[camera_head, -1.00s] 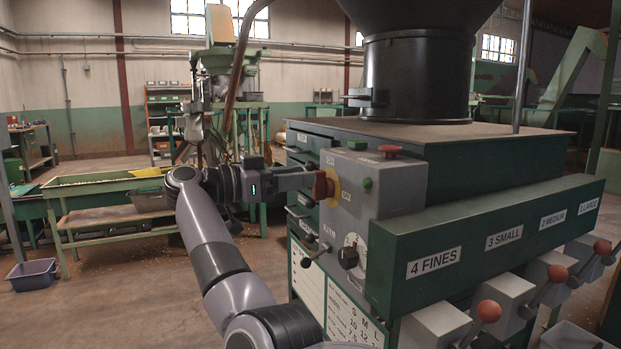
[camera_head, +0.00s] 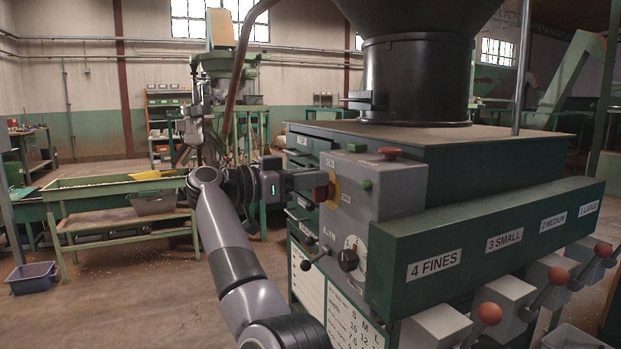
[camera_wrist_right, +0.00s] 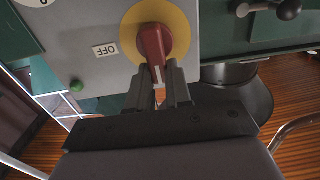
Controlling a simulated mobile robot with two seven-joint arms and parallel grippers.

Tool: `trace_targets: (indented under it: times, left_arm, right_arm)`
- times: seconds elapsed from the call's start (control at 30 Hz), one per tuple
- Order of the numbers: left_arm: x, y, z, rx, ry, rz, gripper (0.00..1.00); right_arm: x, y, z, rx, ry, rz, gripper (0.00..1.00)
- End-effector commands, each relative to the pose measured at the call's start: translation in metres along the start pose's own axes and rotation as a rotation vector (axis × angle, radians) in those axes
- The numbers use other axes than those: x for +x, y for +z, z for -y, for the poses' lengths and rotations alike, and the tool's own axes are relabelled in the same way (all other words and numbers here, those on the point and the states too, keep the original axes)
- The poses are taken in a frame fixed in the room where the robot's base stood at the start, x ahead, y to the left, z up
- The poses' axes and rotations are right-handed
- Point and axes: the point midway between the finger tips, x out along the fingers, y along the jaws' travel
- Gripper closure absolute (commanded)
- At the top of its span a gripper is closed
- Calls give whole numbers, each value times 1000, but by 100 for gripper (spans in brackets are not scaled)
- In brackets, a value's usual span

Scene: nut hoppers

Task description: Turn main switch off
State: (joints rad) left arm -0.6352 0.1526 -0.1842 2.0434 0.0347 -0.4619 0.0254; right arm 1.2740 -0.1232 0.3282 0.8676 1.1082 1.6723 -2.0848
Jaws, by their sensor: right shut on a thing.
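The main switch is a red knob (camera_wrist_right: 152,44) on a round yellow plate (camera_wrist_right: 178,17), set in the side of a grey control box (camera_head: 372,197). In the head view the red knob (camera_head: 322,194) and yellow plate (camera_head: 334,183) show at the box's left face. An OFF label (camera_wrist_right: 105,49) sits left of the plate in the right wrist view. My right gripper (camera_wrist_right: 158,78) is shut on the red knob, with a finger on each side of its near end; it also shows in the head view (camera_head: 317,181). My left gripper is not in view.
Several orange-knobbed levers stand at right. Open floor lies left of my right arm.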

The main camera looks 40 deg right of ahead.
Motion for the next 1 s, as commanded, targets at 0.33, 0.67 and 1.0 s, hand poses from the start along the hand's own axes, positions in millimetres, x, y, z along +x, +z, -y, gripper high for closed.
trace_targets:
  times: [0.33,0.67,1.0]
  left_arm:
    - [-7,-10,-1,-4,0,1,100]
    - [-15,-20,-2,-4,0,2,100]
    - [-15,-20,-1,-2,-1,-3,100]
  right_arm:
    - [-1,-1,-4,139,0,1,100]
    - [-1,2,-13,434,0,2,100]
    - [0,9,-20,758,0,1,100]
